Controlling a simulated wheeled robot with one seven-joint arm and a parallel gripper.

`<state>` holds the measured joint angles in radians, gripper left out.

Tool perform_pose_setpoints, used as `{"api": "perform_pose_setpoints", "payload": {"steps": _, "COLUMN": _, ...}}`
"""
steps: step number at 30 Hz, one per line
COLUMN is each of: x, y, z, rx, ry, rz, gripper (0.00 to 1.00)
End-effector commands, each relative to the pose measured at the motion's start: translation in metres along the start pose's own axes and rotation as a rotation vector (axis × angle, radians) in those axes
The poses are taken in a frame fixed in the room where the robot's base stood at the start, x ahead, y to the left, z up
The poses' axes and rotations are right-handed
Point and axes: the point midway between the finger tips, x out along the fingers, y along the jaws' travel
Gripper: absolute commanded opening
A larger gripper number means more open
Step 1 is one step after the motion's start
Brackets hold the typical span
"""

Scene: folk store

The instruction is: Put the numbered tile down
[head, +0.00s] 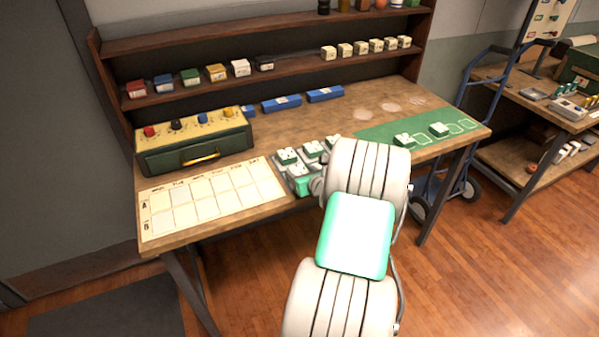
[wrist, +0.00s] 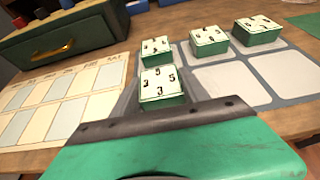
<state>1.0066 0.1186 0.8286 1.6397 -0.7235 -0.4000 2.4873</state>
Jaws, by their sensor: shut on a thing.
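A numbered tile (wrist: 160,87), white-topped with green sides and dark digits, is in front of my gripper (wrist: 160,103) in the wrist view. My gripper is shut on it; its fingertips are mostly hidden. The tile is at the near left of the grey sectioned tray (wrist: 230,82); I cannot tell whether it touches the tray. Behind it, three similar tiles stand in the tray's far row: left (wrist: 155,48), middle (wrist: 208,40) and right (wrist: 257,28). In the head view, my gripper (head: 303,182) is at the tray's near left, partly hidden by my arm.
A cream chart (head: 210,197) lies left of the tray. A green box with knobs (head: 195,142) stands behind the chart. A green mat (head: 420,128) with two tiles lies to the right. Two near tray cells right of the held tile are empty.

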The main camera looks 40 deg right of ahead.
Motion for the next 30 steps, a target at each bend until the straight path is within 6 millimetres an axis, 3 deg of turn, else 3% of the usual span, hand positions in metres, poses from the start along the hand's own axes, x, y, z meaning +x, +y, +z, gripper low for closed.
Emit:
{"api": "perform_pose_setpoints", "payload": {"steps": 6, "x": 0.001, "y": 0.0, "z": -0.003, "rx": 0.0, "ry": 0.0, "rz": 0.0, "gripper": 0.05}}
{"api": "perform_pose_setpoints", "payload": {"steps": 7, "x": 0.001, "y": 0.0, "z": -0.003, "rx": 0.0, "ry": 0.001, "rz": 0.0, "gripper": 0.53}}
{"api": "perform_pose_setpoints", "payload": {"steps": 14, "x": 0.001, "y": 0.0, "z": -0.002, "rx": 0.0, "ry": 0.001, "rz": 0.0, "gripper": 0.72}}
{"api": "perform_pose_setpoints", "payload": {"steps": 24, "x": -0.003, "y": 0.0, "z": 0.002, "rx": 0.0, "ry": 0.0, "rz": -0.001, "gripper": 0.74}}
{"api": "perform_pose_setpoints", "payload": {"steps": 30, "x": -0.043, "y": -0.003, "z": 0.001, "rx": 0.001, "ry": -0.001, "rz": -0.006, "gripper": 0.74}}
